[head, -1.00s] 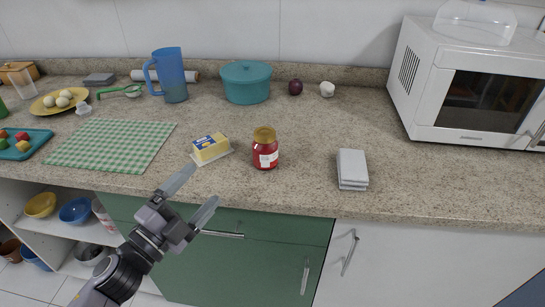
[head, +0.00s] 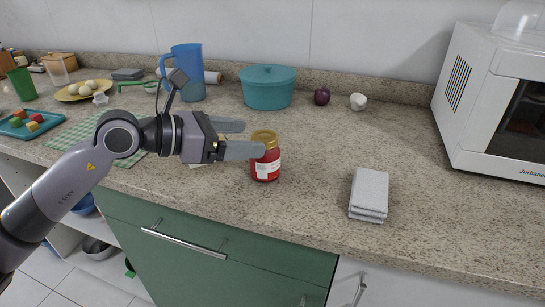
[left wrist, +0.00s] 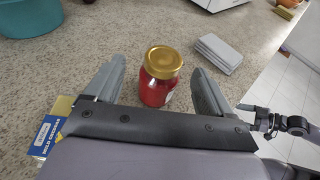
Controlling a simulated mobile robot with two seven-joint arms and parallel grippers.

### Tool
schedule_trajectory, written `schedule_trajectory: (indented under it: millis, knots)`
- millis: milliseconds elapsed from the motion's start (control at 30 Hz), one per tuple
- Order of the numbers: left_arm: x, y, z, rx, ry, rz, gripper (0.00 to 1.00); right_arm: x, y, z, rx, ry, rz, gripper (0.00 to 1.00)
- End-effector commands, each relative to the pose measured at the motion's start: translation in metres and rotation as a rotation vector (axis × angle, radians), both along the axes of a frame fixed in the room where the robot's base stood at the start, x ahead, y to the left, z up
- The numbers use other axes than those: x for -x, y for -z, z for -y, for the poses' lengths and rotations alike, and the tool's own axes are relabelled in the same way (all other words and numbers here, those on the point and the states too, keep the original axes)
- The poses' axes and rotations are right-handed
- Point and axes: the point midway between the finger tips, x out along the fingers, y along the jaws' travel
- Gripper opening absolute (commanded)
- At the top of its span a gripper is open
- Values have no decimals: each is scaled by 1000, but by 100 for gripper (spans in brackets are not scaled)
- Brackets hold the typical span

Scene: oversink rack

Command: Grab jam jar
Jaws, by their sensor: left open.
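The jam jar (head: 266,166) is red with a gold lid and a pale label. It stands upright on the granite counter near the front edge. My left gripper (head: 247,138) is open at the jar's left, its fingers pointing right; one finger covers part of the jar in the head view. In the left wrist view the jar (left wrist: 159,75) stands just ahead, between the lines of the two open fingers (left wrist: 165,90). I cannot tell whether a finger touches it. My right gripper is not clearly seen.
Folded grey cloths (head: 369,194) lie to the right of the jar. A teal pot (head: 267,88), an onion (head: 321,96) and garlic (head: 358,102) stand behind. The butter pack (left wrist: 47,135) is beside my left gripper. A white microwave (head: 480,70) stands at the right.

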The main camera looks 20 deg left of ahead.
Motion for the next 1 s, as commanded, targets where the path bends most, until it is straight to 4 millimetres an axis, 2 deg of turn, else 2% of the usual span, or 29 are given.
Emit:
schedule_trajectory:
  millis: [567, 900, 967, 1000]
  knots:
    - [-37, 14, 47, 6, 2, -2, 83, 4, -5, -2, -5, 7, -6, 93]
    - [-42, 17, 51, 4, 1, -1, 83, 6, -2, 0, -1, 8, -13, 93]
    - [-42, 17, 51, 4, 1, -1, 67, 6, -2, 0, -1, 8, -13, 93]
    - [-42, 17, 51, 4, 1, -1, 54, 6, -2, 0, -1, 8, -13, 93]
